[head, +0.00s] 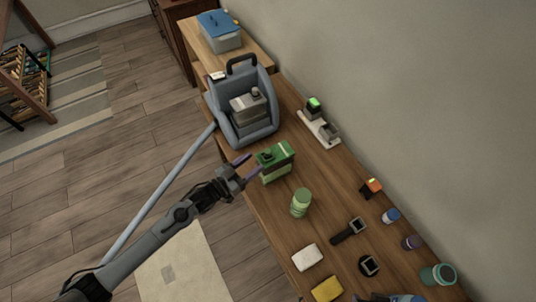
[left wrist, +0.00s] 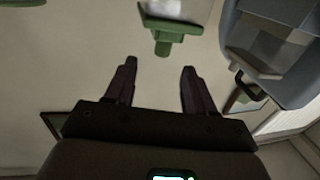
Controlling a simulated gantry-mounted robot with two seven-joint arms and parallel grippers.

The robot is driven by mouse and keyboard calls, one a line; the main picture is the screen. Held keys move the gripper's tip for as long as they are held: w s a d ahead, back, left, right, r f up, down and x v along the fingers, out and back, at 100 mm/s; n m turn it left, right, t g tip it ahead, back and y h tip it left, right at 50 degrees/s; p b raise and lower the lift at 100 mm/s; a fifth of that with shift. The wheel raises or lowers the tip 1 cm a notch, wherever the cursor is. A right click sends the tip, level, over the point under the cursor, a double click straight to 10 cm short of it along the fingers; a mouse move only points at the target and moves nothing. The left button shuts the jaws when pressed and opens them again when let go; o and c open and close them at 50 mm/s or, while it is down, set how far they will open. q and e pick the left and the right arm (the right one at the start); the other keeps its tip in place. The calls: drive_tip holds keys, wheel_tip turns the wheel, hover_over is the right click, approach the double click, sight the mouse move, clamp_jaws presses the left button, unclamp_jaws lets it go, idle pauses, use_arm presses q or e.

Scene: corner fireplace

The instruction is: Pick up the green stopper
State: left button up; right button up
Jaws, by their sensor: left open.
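A green block-shaped container (head: 275,162) stands upright on the near edge of the wooden bench. A small dark spot or knob shows on its top. In the left wrist view a green T-shaped part (left wrist: 172,25) with a short green post, likely the green stopper (left wrist: 163,46), lies beyond the fingertips. I cannot make out the stopper clearly in the head view. My left gripper (head: 247,167) is open and empty, just left of the container. Its two purple fingers also show in the left wrist view (left wrist: 160,66), apart from the post. My right gripper is not in view.
A grey-blue carrier (head: 258,128) with a black handle stands behind the container. A green cylinder (head: 300,203) stands in front. A white tray (head: 319,128) holding a bright green-topped item lies at the wall side. Several small items cover the front of the bench.

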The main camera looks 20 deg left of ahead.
sight(267, 151)
use_arm(q)
drive_tip(key=shift+x, duration=1.15)
drive_tip(key=x, duration=0.4)
drive_tip(key=shift+w+a+r, duration=0.1)
drive_tip(key=shift+w+r, duration=0.1)
drive_tip(key=shift+w+d, duration=0.3)
drive_tip(key=shift+w, duration=0.1)
drive_tip(key=c, duration=1)
